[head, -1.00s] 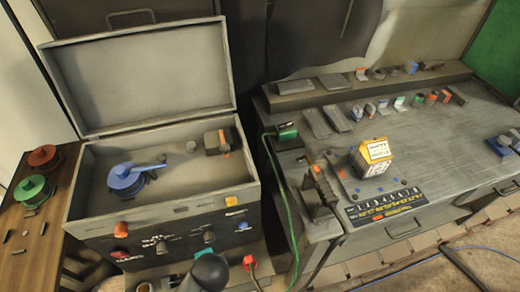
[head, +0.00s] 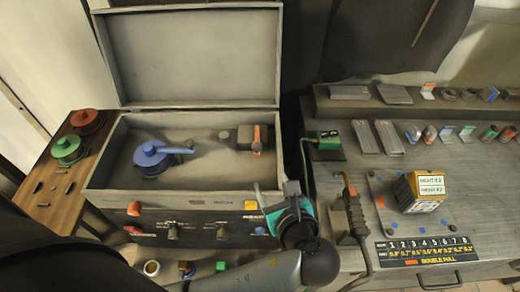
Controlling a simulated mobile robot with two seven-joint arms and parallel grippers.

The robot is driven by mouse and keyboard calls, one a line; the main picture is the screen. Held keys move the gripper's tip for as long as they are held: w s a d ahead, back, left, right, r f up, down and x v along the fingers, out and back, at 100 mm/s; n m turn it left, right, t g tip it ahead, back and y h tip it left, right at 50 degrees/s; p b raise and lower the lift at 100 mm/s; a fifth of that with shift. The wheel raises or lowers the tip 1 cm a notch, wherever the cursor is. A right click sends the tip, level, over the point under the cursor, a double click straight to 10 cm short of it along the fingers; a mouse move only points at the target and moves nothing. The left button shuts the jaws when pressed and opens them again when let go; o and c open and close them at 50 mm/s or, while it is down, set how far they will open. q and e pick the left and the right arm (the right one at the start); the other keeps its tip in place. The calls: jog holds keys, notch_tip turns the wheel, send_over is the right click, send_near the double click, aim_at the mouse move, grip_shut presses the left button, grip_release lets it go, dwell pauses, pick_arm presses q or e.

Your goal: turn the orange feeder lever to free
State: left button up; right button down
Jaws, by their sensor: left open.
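The orange lever (head: 257,138) stands upright on a dark block (head: 243,138) at the right inside the open grey case (head: 190,198). A blue spool (head: 152,157) with a blue arm lies at the left in the same case. My left gripper (head: 275,196), with teal parts at its wrist, is open at the case's front right corner. It is nearer to me than the lever and apart from it. Part of the case's front panel is hidden behind it. My right gripper is not in view.
The raised lid (head: 190,58) stands behind the case. An orange knob (head: 134,208) and a yellow block (head: 251,205) are on the front panel. A torch (head: 353,210) stands on the bench to the right, near a yellow box (head: 422,190). Red and green spools (head: 67,150) sit on the left table.

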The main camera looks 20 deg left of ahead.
aim_at(258, 150)
pick_arm(q)
jog(key=shift+m+t, duration=0.4)
jog(key=shift+m, duration=0.3)
jog(key=x, duration=0.5)
jog(key=r+b+x, duration=0.1)
jog(key=x, duration=0.4)
jog(key=b+x, duration=0.1)
jog(key=x, duration=0.4)
jog(key=shift+w+r, duration=0.15)
jog(key=shift+w, duration=0.2)
grip_shut()
